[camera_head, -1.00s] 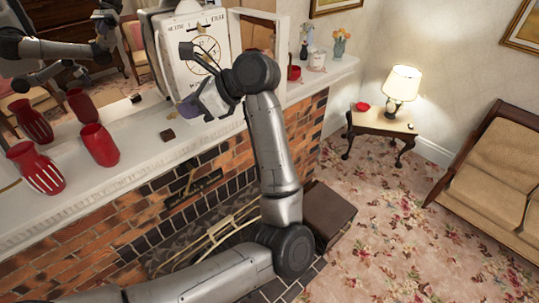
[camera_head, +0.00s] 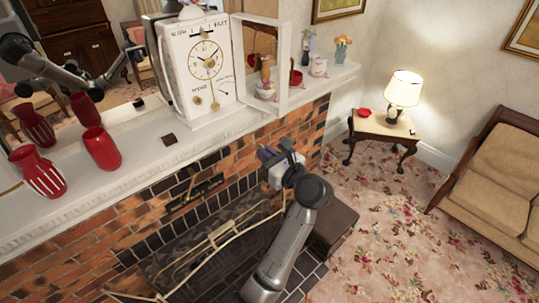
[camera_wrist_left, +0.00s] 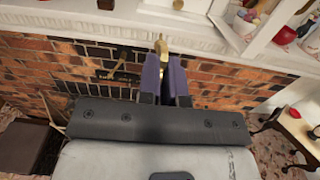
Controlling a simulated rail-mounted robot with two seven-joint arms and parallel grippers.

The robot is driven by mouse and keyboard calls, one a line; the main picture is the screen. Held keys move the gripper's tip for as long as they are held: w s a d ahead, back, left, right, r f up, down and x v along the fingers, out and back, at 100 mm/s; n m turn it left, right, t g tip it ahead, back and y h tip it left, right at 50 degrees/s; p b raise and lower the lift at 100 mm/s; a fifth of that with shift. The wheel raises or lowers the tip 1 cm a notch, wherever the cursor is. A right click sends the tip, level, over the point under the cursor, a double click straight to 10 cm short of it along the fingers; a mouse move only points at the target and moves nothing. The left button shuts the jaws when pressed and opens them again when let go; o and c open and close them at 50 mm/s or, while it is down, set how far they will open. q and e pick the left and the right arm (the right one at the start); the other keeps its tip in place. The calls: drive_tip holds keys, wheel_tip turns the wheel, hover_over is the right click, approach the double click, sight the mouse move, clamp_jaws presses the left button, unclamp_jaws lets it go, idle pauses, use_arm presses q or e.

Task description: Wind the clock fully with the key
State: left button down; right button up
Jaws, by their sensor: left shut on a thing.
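The white clock (camera_head: 180,85) stands upright on the mantel, with its round gold-ringed dial (camera_head: 205,60) in full view. Its white-framed door (camera_head: 284,60) stands open to the right. My left gripper (camera_head: 268,155) is below the mantel edge, in front of the brick, apart from the clock. In the left wrist view its purple fingers (camera_wrist_left: 163,72) are shut on a small brass piece, which looks like the key (camera_wrist_left: 161,47). The key's far end is up, and its lower part is hidden between the fingers. My right gripper is not in view.
Red vases (camera_head: 100,148) stand on the mantel (camera_head: 150,148) left of the clock, with a small dark block (camera_head: 169,139) between. Cups and figurines (camera_head: 319,65) stand to the right. A brass fire screen (camera_head: 215,240) is below. A lamp table (camera_head: 385,127) is at the right.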

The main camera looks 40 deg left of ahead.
use_arm(q)
drive_tip(key=w+a+p, duration=0.2)
drive_tip(key=a+p, duration=0.1)
drive_tip(key=a, duration=2.4)
drive_tip(key=d+f+m+t+h, duration=0.25)
drive_tip(key=d+t, duration=0.25)
drive_tip(key=d, duration=0.8)
drive_tip(key=d+f+m+t+h, duration=0.15)
drive_tip(key=d+m+t, duration=0.25)
drive_tip(key=d, duration=1)
drive_tip(key=s+d+r+m+t+h, duration=0.1)
drive_tip(key=s+d+m+t+h, duration=0.1)
drive_tip(key=s+d, duration=0.3)
drive_tip(key=s+d+r+m+t+h, duration=0.1)
drive_tip(key=s+d+m+t+h, duration=0.2)
drive_tip(key=d, duration=0.9)
drive_tip(key=shift+s+d, duration=0.15)
drive_tip(key=shift+s, duration=0.75)
